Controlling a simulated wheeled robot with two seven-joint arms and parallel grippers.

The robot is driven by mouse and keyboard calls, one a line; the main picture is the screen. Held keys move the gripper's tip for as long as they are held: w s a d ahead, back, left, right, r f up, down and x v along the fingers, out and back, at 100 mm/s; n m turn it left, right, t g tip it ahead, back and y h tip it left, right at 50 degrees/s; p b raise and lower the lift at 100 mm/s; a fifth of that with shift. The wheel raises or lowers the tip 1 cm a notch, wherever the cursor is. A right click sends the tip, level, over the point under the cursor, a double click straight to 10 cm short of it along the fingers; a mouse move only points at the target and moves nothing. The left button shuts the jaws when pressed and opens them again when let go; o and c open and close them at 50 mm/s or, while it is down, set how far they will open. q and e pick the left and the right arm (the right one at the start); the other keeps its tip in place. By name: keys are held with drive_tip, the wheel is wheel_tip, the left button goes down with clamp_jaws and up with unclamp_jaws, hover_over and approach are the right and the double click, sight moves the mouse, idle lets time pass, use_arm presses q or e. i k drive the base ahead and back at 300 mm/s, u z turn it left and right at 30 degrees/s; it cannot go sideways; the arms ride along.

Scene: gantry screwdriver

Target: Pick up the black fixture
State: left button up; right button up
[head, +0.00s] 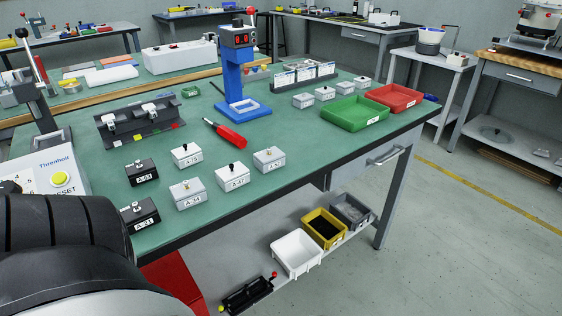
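A black fixture (247,294) lies on the lower shelf under the green-topped bench, near the bottom of the head view. It is a low, dark block with a red knob at its right end and a yellow knob at its left end. A second dark fixture (142,127), a grey-black rail with two silver units and coloured tags, sits on the bench top at the left. The frames do not settle which one the task names. Neither of my grippers is in view, and nothing is seen touching either fixture.
On the shelf, white (296,254), yellow (324,229) and grey bins stand right of the black fixture. The bench top (300,140) holds several labelled boxes, a red-handled screwdriver (229,136), a blue stand (238,85), and green and red trays. Floor at right is clear.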

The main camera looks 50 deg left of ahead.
sight(252, 293)
drive_tip(key=i, duration=0.7)
drive_tip(key=u, duration=3.2)
drive_tip(key=i, duration=0.5)
drive_tip(key=u, duration=0.05)
